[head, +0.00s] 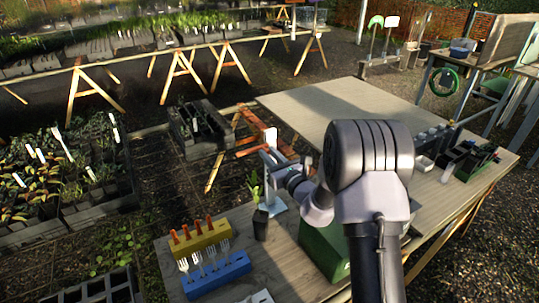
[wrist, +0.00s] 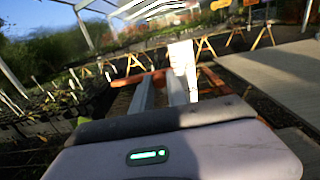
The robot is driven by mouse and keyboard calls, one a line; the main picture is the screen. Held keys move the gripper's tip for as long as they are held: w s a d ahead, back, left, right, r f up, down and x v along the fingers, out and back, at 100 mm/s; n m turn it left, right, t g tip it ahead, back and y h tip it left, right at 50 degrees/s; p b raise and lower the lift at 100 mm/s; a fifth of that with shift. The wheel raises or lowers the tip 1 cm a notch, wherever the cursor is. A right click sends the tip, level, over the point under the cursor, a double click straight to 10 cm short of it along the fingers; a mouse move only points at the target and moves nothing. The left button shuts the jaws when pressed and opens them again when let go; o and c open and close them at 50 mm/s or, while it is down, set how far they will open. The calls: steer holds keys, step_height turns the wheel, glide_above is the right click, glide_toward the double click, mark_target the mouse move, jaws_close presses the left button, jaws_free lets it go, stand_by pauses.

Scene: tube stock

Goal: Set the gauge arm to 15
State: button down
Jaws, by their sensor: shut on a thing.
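My gripper (head: 268,146) reaches out over the left edge of the table, beyond a small potted seedling. In the wrist view its two fingers (wrist: 162,92) point away, with a pale white upright piece (wrist: 182,58) at their tips. The white piece also shows small in the head view (head: 271,136). The fingers are shut on it. I cannot tell whether this piece is the gauge arm. Reddish-orange bars lie just behind the tips (wrist: 150,78). No scale or number 15 is readable in either view, and my arm hides part of the table.
A dark pot (head: 260,225) stands near a green box (head: 322,248). A yellow block (head: 202,238) with orange-handled tools and a blue block (head: 218,275) with forks stand at the front left. Dark trays line the right edge. The table's far part (head: 340,105) is clear.

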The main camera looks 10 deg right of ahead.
step_height(320, 180, down, 5)
steer(key=shift+r+b, duration=0.2)
steer(key=shift+b, duration=1)
steer(key=c, duration=1.3)
jaws_free()
steer(key=p+v, duration=0.1)
steer(key=v, duration=1.6)
steer(key=shift+s+p, duration=0.2)
steer(key=shift+p, duration=0.15)
steer(key=shift+r, duration=0.15)
